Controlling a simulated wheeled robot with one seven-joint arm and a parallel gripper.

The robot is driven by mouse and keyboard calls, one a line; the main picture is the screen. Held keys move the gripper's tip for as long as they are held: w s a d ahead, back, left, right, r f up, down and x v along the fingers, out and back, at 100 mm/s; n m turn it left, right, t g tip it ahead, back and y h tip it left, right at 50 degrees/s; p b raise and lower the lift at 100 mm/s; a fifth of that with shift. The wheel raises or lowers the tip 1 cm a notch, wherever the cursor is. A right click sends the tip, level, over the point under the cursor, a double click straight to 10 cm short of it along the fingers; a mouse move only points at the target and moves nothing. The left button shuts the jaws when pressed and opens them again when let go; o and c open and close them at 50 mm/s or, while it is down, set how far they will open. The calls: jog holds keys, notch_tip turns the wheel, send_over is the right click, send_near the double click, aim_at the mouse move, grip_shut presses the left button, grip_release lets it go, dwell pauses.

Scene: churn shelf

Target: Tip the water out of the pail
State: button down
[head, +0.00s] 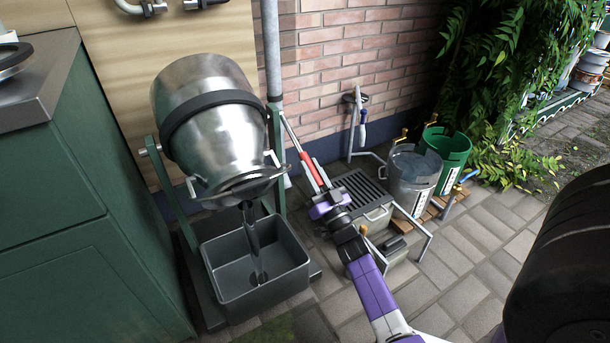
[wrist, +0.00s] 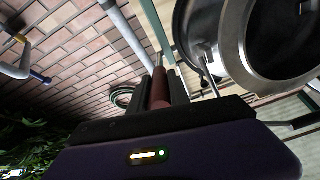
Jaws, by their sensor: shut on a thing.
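The steel pail (head: 210,120), with a dark band around it, hangs in a green stand, tilted with its mouth low and toward the front. A dark stream (head: 254,240) runs from its mouth into a dark grey trough (head: 285,283) below. My gripper (head: 319,189) is to the right of the pail, shut on the red grip of a lever (head: 308,164) that slants up toward the stand. In the wrist view the red grip (wrist: 160,88) sits between the fingers, and the pail's rim (wrist: 236,45) fills the upper right. The inside of the pail is hidden in the head view.
A green cabinet (head: 60,220) stands at left, close to the stand. A grated drain box (head: 362,192), a grey bucket (head: 408,195) and a green bucket (head: 452,150) are at right. A brick wall (head: 330,75) is behind.

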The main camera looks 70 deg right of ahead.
jog(key=shift+w+d+f, duration=0.1)
dwell(0.3)
jog(key=c, duration=1.2)
grip_release()
jog(key=shift+c, duration=0.2)
jog(key=p+v, duration=0.1)
jog(key=v, duration=0.7)
jog(key=shift+p, duration=0.4)
jog(key=shift+c, duration=0.4)
